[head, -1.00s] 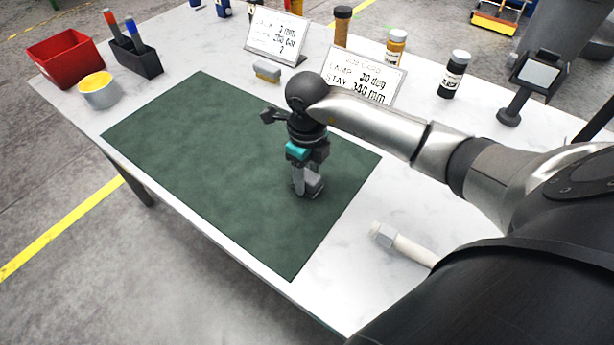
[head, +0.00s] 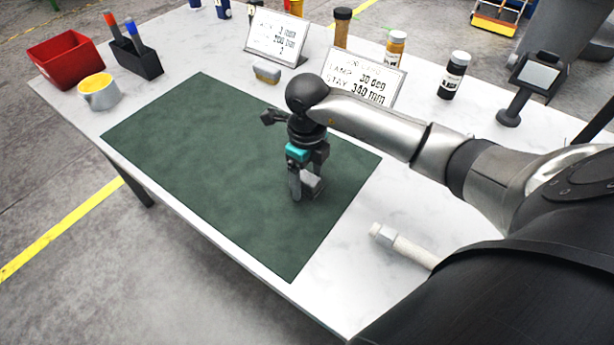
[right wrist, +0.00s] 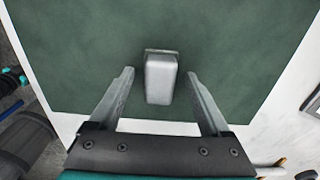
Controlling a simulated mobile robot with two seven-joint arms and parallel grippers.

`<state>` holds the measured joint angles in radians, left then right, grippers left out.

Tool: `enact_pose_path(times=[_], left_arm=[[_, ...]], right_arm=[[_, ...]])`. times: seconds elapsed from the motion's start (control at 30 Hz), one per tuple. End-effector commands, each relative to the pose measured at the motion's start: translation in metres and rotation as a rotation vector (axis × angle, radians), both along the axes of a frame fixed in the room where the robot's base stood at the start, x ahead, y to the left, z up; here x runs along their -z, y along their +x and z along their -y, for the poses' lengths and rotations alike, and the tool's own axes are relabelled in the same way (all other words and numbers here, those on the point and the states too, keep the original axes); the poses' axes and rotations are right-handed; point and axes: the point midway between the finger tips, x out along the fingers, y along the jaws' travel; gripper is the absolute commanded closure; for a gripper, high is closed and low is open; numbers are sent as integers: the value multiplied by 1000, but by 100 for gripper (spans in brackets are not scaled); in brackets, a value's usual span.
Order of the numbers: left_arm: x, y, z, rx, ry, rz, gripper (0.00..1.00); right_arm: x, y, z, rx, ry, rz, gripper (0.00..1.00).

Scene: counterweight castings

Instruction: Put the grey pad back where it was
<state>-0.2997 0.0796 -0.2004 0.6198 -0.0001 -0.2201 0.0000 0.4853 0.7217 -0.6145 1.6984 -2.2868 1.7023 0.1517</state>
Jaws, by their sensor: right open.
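The grey pad (head: 314,183) is a small light grey block on the right part of the green mat (head: 215,150). The right wrist view shows it as a rounded oblong (right wrist: 160,80) with a thin edge at its far end. My right gripper (head: 306,186) points down over the pad. Its fingers (right wrist: 160,76) are open, one on each side of the pad, with green mat showing in the gaps. In the head view one finger hides part of the pad. My left gripper is not in view.
A white-handled tool (head: 405,246) lies right of the mat. A red bin (head: 66,60) and a yellow-topped cup (head: 99,93) stand left. The mat's left part is clear.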

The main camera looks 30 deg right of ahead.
Motion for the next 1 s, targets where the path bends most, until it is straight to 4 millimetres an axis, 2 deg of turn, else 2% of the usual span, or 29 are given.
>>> enact_pose_path(times=[0.5, 0.7, 1.0], left_arm=[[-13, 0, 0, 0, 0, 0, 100], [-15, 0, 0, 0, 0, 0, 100], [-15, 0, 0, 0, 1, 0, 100]], right_arm=[[-102, 1, 0, -1, 0, 4, 19], [-119, 1, 0, 0, 0, 2, 19], [-121, 1, 0, 0, 1, 1, 19]])
